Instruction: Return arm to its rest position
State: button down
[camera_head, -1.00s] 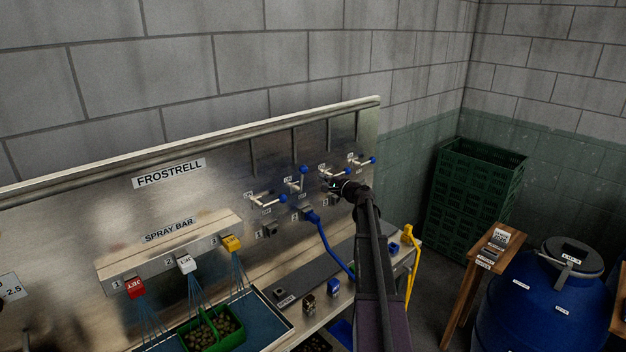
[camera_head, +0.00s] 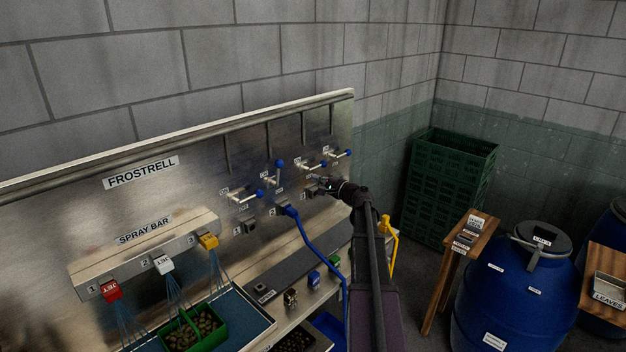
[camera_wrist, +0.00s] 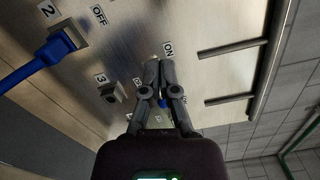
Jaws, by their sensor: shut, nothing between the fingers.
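My gripper (camera_head: 325,184) is at the right end of the steel panel (camera_head: 60,230), in front of the valve handles, with my arm reaching up from the bottom of the head view. A small blue tip (camera_wrist: 163,102) shows between and behind the fingers. Whether the fingertips touch the panel or a handle cannot be told.
A blue hose (camera_head: 306,240) is plugged into port 2 and hangs left of my arm. Port 3 (camera_wrist: 112,92) is empty. A green basket (camera_head: 222,325) sits under the spray jets.

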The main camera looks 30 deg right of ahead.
jog(key=s+a+f+n+g+y+b, duration=0.1)
jog(key=s+a+f+n+g, duration=0.3)
jog(key=a, duration=0.6)
jog(key=a+f+n+g+y+b, duration=0.1)
jog(key=a+f+n+g, duration=0.3)
jog(key=a, duration=0.6)
jog(key=s+a+f+n+g+b, duration=0.1)
jog(key=s+a+f+n+g, duration=0.1)
jog(key=a+f, duration=0.55)
jog(key=s+a+f+n+g+h+b, duration=0.1)
jog(key=s+a+f+n+g+h, duration=0.2)
jog(key=s+a, duration=0.4)
jog(key=s+a+f+n+g+h+b, duration=0.1)
jog(key=s+a+f+n+g+h, duration=0.2)
jog(key=s+a, duration=0.4)
jog(key=s+f+n+g, duration=0.1)
jog(key=s+f+n, duration=0.1)
jog(key=s, duration=0.3)
jog(key=shift+s+f+g+h, duration=0.3)
jog(key=shift+f+h, duration=0.1)
